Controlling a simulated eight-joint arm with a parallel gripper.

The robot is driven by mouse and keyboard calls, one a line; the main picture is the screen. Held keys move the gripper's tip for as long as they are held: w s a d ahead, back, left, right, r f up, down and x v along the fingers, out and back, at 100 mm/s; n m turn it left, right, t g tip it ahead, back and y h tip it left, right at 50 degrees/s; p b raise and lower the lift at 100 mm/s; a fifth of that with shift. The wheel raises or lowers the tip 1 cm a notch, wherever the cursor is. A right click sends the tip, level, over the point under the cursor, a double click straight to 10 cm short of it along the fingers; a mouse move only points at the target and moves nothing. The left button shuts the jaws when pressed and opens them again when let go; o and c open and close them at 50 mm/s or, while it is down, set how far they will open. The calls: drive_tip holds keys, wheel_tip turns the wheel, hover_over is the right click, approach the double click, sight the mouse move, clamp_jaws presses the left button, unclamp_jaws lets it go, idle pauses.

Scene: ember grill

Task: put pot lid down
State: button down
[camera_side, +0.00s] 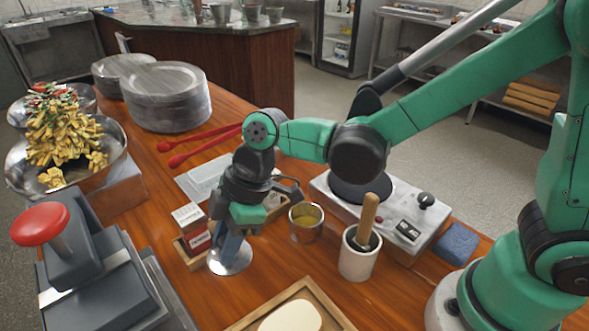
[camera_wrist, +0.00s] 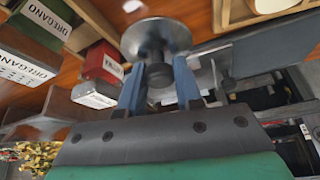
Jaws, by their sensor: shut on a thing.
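The pot lid (camera_side: 231,261) is a small shiny metal disc below my gripper (camera_side: 232,243), low over the wooden counter. I cannot tell whether it touches the wood. My gripper's blue fingers are shut on its dark knob. In the wrist view the lid (camera_wrist: 157,33) shows beyond the fingertips of my gripper (camera_wrist: 158,82), blurred, with the knob between them. A small metal pot (camera_side: 305,222) with yellow contents stands uncovered to the right of the lid.
A wooden rack with spice boxes (camera_side: 188,215) stands close at the lid's left; a red box (camera_wrist: 103,65) shows near the lid. A mortar (camera_side: 358,262), a hot plate (camera_side: 405,222) and a blue sponge (camera_side: 457,243) lie right. A wooden board (camera_side: 335,310) is in front.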

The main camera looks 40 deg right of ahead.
sight(237, 279)
drive_tip(key=shift+f, duration=3)
drive_tip(key=c, duration=0.6)
unclamp_jaws()
drive_tip(key=shift+f, duration=0.15)
drive_tip(key=v, duration=1.2)
drive_tip(key=s+d+r+m+t+h, duration=0.2)
drive_tip(key=d+m+t+h, duration=0.2)
drive_tip(key=d+m, duration=1)
drive_tip(key=shift+s+d+m+t+h, duration=0.3)
drive_tip(key=shift+d+m+t, duration=0.15)
drive_tip(key=shift+t, duration=0.55)
